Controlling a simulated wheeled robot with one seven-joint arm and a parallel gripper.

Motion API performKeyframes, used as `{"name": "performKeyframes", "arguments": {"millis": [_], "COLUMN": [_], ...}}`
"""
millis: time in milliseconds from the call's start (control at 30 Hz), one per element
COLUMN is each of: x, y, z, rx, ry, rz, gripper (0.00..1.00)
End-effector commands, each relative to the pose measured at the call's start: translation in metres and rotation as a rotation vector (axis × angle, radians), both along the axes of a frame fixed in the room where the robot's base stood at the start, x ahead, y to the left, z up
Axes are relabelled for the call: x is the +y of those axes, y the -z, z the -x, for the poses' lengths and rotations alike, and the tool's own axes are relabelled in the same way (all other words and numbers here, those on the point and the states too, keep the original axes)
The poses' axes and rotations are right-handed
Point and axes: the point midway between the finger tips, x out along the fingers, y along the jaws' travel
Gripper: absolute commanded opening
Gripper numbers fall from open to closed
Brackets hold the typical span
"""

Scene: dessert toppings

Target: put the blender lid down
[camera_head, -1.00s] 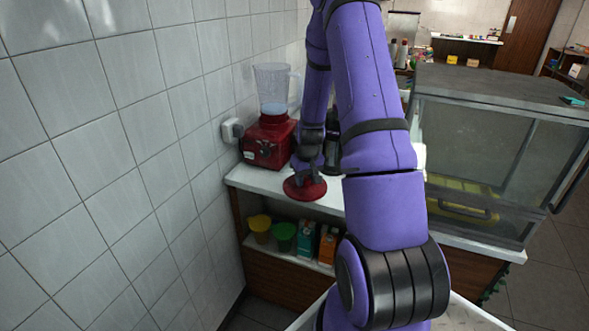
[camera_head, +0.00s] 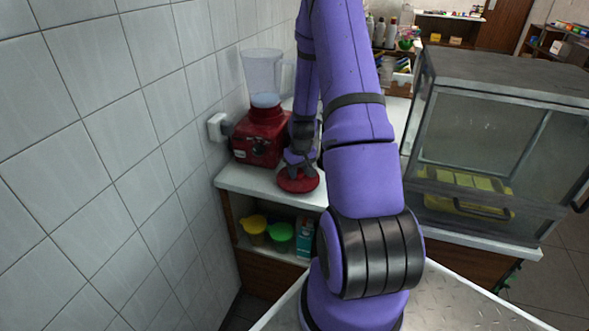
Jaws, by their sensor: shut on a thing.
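The blender lid (camera_head: 298,182) is a round red disc at the counter's front edge, in front of the blender. My gripper (camera_head: 297,168) points down over it and is shut on its top part. The lid appears at or just above the white counter (camera_head: 245,182); I cannot tell whether it touches. The blender (camera_head: 262,135) has a red base and a clear jug (camera_head: 263,72) with no lid on it, standing against the tiled wall. My purple arm hides part of the counter to the right.
A glass case (camera_head: 500,130) with a yellow tray inside stands to the right. A shelf below the counter holds a yellow cup (camera_head: 254,224), a green cup (camera_head: 280,236) and a blue carton (camera_head: 304,238). A wall socket (camera_head: 217,127) is left of the blender.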

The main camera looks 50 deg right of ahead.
Motion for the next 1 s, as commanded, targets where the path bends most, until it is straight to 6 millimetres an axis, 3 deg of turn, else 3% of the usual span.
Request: {"name": "performKeyframes", "arguments": {"millis": [333,367,467,767,1000], "x": [0.000,0.000,0.000,0.000,0.000], "y": [0.003,0.004,0.003,0.002,-0.020], "z": [0.000,0.000,0.000,0.000,0.001], "rx": [0.000,0.000,-0.001,-0.001,-0.004], "ry": [0.000,0.000,-0.001,-0.001,-0.001], "rz": [0.000,0.000,0.000,0.000,0.004], "gripper": [0.10,0.41,0.64,0.64,0.64]}}
